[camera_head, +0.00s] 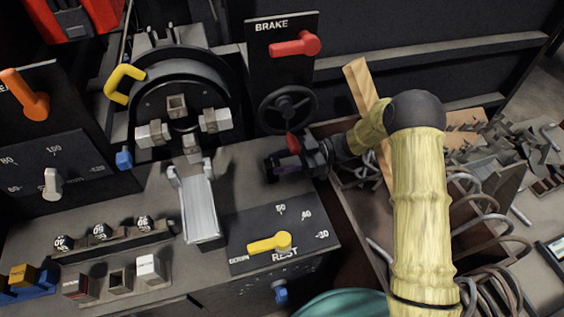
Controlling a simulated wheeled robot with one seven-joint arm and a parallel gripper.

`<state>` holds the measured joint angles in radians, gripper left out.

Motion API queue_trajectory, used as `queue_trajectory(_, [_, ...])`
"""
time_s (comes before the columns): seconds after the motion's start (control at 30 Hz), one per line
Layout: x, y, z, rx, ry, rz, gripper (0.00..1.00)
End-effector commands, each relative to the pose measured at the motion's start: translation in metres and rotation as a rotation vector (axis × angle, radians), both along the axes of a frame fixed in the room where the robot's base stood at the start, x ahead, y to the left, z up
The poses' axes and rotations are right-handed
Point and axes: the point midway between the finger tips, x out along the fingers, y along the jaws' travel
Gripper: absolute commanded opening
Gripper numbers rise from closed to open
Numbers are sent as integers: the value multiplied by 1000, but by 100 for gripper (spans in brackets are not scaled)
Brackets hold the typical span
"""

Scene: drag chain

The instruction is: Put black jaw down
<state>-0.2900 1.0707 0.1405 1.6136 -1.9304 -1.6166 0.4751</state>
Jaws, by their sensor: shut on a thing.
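My gripper (275,165) is at the end of the bamboo-textured arm, above the right edge of the bench and pointing left. It is shut on a small dark piece, which appears to be the black jaw (271,170). The dark fingers and the dark piece are hard to tell apart. A red part shows on top of the gripper. The round chuck (155,100) stands to the left with several pale square jaws on its face. A row of small blocks (120,280) sits at the bench's front left, apart from my gripper.
The brake panel (283,75) with a red lever and black handwheel (288,108) stands just behind my gripper. A silver slide (198,205) and a yellow-lever dial plate (284,238) are on the bench. A wooden crate (340,215) with coiled tubing lies to the right.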

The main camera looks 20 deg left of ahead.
Motion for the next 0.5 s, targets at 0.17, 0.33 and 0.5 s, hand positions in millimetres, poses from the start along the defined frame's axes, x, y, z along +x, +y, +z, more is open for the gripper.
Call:
queue_trajectory(0.17, [0,0,1,1,-2,1,5])
queue_trajectory(0.33, [0,0,-2,1,-2,1,5])
queue_trajectory(0.5, [0,0,-3,1,-2,0,54])
